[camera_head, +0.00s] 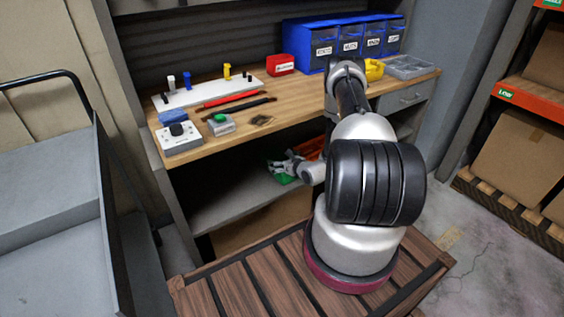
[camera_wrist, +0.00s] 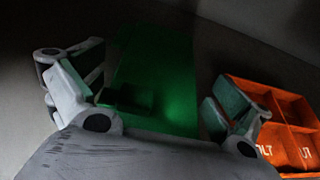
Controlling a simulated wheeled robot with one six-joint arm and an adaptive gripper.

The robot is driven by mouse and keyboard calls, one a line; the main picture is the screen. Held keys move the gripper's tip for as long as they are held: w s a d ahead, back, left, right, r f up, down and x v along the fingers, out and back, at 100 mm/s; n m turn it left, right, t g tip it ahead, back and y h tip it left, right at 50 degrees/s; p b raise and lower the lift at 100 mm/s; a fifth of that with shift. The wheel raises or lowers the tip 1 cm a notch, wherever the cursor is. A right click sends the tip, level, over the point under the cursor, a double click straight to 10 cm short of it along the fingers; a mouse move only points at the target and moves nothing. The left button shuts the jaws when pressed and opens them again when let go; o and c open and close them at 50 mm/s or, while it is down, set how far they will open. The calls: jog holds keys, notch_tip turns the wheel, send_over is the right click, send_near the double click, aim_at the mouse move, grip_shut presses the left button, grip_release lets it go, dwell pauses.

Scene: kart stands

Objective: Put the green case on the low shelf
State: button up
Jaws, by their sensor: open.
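The green case (camera_head: 282,178) lies on the grey shelf under the workbench, mostly hidden behind my gripper (camera_head: 290,166) in the head view. In the wrist view the case (camera_wrist: 175,65) is a long green block lying ahead between the fingers of my gripper (camera_wrist: 153,98). The fingers are spread, one to each side of the case; I cannot tell whether either touches it. The low shelf (camera_head: 530,108) is an orange-edged rack level with a green "LOW" label, at the right of the head view.
An orange divided bin (camera_wrist: 285,120) sits close right of my gripper on the under-bench shelf (camera_head: 225,200). The workbench top (camera_head: 290,95) overhangs it, with tools and blue drawers (camera_head: 345,40). A grey cart (camera_head: 45,200) stands left. A large cardboard box (camera_head: 515,150) sits beneath the rack level.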

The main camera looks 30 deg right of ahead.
jog(key=v, duration=1.2)
